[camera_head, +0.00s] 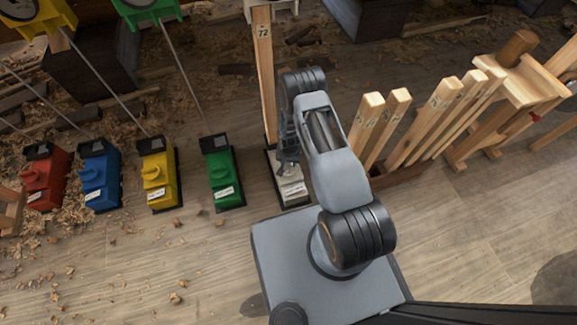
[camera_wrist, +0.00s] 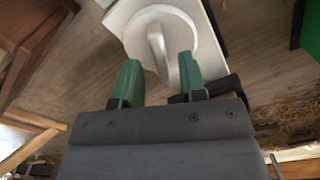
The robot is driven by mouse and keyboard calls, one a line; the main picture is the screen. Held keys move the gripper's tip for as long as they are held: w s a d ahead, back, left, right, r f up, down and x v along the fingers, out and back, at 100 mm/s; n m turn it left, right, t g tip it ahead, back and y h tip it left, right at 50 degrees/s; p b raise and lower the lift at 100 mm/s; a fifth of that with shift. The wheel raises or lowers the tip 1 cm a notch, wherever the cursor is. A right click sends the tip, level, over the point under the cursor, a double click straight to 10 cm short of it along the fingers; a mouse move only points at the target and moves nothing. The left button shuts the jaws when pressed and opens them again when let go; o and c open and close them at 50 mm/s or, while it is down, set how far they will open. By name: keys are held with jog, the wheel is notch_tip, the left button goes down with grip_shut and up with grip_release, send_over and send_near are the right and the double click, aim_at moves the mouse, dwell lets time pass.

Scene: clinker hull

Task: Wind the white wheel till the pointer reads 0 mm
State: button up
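The white wheel (camera_wrist: 178,35) is a round disc with a raised grip bar (camera_wrist: 157,50) across it, on a white block. In the wrist view my gripper (camera_wrist: 160,62) has its two green fingertips on either side of the bar's near end, with gaps showing on both sides. Contact with the wheel cannot be told. In the head view the white block (camera_head: 292,190) stands on the floor, its far part hidden by my gripper (camera_head: 288,160). A white part (camera_head: 285,7) is cut off at the top edge. No pointer reading can be made out.
Green (camera_head: 222,175), yellow (camera_head: 159,175), blue (camera_head: 100,178) and red (camera_head: 47,180) blocks stand in a row to the left, with thin rods behind. A wooden board (camera_head: 264,70) marked 72 rises behind the white block. Upright wooden pieces (camera_head: 430,120) stand close on the right.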

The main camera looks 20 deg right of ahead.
jog(key=shift+f+b, duration=0.3)
jog(key=shift+f, duration=0.85)
jog(key=shift+c, duration=0.4)
grip_shut()
